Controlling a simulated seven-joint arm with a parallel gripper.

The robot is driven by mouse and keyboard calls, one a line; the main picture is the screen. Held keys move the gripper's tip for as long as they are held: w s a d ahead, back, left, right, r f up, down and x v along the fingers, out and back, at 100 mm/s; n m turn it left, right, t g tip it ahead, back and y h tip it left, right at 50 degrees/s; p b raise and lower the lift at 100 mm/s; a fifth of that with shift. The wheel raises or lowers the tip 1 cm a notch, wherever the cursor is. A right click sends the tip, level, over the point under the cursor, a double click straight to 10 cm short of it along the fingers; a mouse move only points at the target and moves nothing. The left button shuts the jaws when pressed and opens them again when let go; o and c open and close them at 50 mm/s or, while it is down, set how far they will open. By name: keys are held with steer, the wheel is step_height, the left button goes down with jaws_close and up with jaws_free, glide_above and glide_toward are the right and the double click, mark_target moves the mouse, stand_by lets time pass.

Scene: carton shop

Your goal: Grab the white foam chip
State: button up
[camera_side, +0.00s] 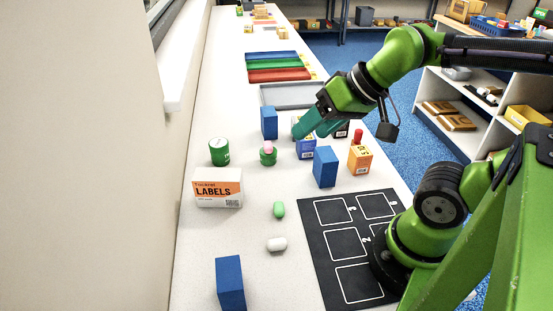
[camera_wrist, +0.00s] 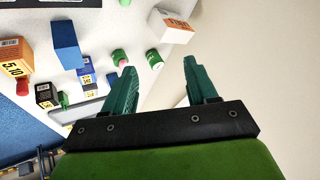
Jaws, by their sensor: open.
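The white foam chip (camera_side: 277,244) lies on the white bench in the side view, below a green foam chip (camera_side: 279,209) and left of the black mat. Nothing touches it. I cannot make it out in the wrist view. My gripper (camera_side: 303,130) is farther back along the bench, above and beside the blue blocks and small boxes, well away from the white chip. In the wrist view its two teal fingers (camera_wrist: 160,68) are spread apart with nothing between them.
A labels box (camera_side: 217,188), a green can (camera_side: 219,152), a green cup with a pink piece (camera_side: 268,156), blue blocks (camera_side: 325,167) and an orange box (camera_side: 359,159) stand between. A blue block (camera_side: 230,283) stands in front. The black mat (camera_side: 328,284) is empty.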

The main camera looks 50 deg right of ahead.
steer(key=n+g+h, duration=0.2)
steer(key=n+g, duration=0.5)
steer(key=n, duration=0.6)
glide_above(277, 241)
steer(key=a, duration=0.1)
step_height(277, 241, down, 19)
steer(key=shift+w+r, duration=0.1)
steer(key=shift+r, duration=0.05)
steer(key=shift+d+f, duration=0.15)
steer(key=shift+f, duration=0.75)
steer(key=shift+d+f, duration=0.2)
steer(key=shift+f, duration=0.75)
steer(key=shift+d+f, duration=0.15)
steer(key=shift+f, duration=0.75)
jaws_close()
